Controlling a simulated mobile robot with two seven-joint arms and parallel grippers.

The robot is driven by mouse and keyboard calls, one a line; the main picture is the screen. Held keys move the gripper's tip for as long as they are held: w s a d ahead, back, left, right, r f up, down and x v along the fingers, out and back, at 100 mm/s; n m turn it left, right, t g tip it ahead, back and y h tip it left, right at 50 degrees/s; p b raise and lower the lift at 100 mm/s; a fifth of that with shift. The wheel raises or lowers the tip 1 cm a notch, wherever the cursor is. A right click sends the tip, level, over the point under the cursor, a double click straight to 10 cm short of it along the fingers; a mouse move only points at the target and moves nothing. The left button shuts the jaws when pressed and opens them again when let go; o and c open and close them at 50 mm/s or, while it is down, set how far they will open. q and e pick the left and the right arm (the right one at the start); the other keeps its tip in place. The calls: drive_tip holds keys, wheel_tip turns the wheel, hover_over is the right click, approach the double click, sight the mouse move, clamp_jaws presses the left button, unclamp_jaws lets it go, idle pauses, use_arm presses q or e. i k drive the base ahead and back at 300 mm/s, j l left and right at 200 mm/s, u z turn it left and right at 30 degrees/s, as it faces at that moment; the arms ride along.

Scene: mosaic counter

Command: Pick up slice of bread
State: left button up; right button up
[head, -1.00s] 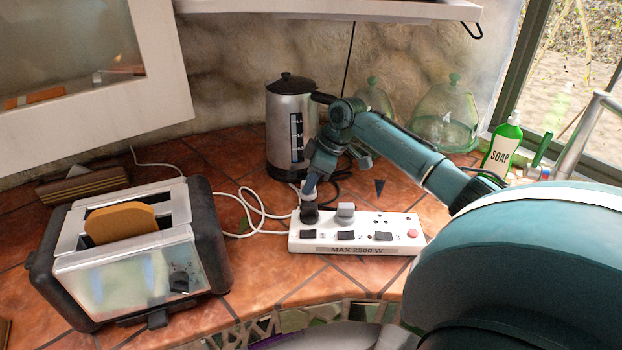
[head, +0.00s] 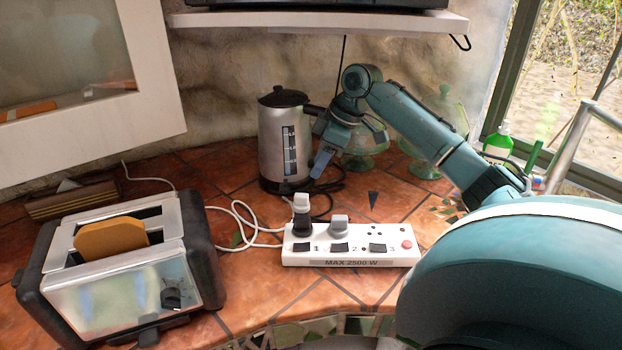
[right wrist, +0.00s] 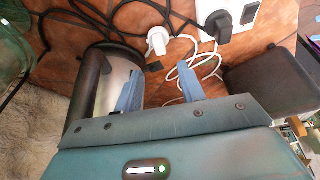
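The slice of bread (head: 112,236) is a tan-orange piece standing partly out of a slot of the silver and black toaster (head: 90,295) at the left of the head view. Its lower part is hidden in the slot. My right gripper (head: 349,153) is far to the right of the bread, in front of the kettle and glass jars and above the counter. In the right wrist view its two blue fingers (right wrist: 160,70) are apart with nothing held between them. My left gripper is not in view.
A white power strip (head: 350,259) with plugs in it lies right of the toaster. A steel kettle (head: 272,150) stands behind. White cables cross the tiles between them. A green soap bottle (head: 497,142) stands by the window. A shelf (head: 320,22) overhangs the back.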

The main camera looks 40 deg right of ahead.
sight(108, 238)
drive_tip(key=k+j, duration=0.35)
drive_tip(key=j, duration=0.2)
drive_tip(key=k+j, duration=0.35)
drive_tip(key=j, duration=0.15)
